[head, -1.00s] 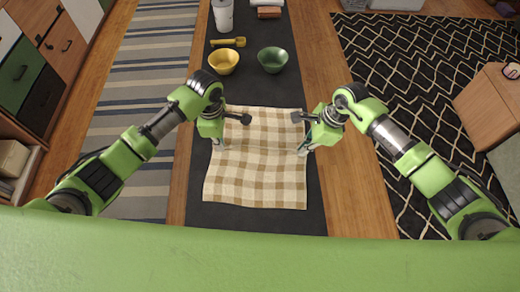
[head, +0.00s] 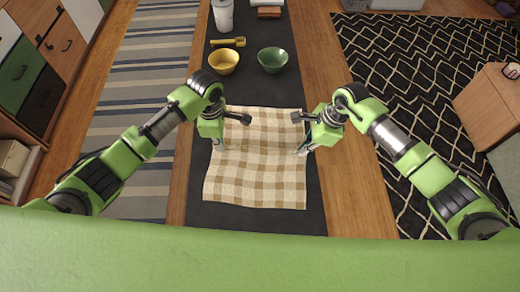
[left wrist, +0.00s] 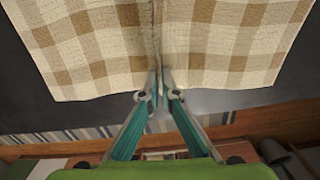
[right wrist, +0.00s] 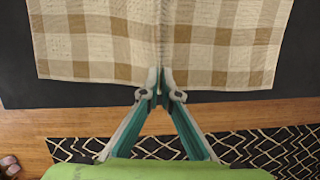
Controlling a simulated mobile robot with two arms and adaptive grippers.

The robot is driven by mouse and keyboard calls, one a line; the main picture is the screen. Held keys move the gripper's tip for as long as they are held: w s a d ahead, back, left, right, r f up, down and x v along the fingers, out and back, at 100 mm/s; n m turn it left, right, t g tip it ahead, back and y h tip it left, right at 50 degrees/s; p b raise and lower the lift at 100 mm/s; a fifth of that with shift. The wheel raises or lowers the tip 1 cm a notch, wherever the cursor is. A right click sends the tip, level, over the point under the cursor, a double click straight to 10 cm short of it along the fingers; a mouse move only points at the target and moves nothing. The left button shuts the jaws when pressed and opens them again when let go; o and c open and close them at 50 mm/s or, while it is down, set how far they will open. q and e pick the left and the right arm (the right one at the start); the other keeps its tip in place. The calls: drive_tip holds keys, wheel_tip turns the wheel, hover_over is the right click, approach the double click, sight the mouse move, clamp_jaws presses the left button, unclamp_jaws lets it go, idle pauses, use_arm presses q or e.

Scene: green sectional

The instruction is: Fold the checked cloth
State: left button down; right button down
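The beige and brown checked cloth (head: 255,180) lies spread flat on a dark runner, with a crease running across it between my grippers. My left gripper (head: 218,146) is at the cloth's left edge; the left wrist view shows its fingertips (left wrist: 160,88) close together, pinching a ridge of cloth (left wrist: 210,50). My right gripper (head: 302,150) is at the right edge; the right wrist view shows its fingertips (right wrist: 161,88) likewise shut on a ridge of cloth (right wrist: 215,45). My wrists partly hide both side edges in the head view.
The dark runner (head: 265,220) shows bare around the cloth. Beyond the cloth stand a yellow bowl (head: 223,62), a green bowl (head: 272,60), a yellow scoop (head: 230,42) and a white cup (head: 223,16). Drawers (head: 40,60) stand at the far left.

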drive_tip(key=shift+s, duration=0.1)
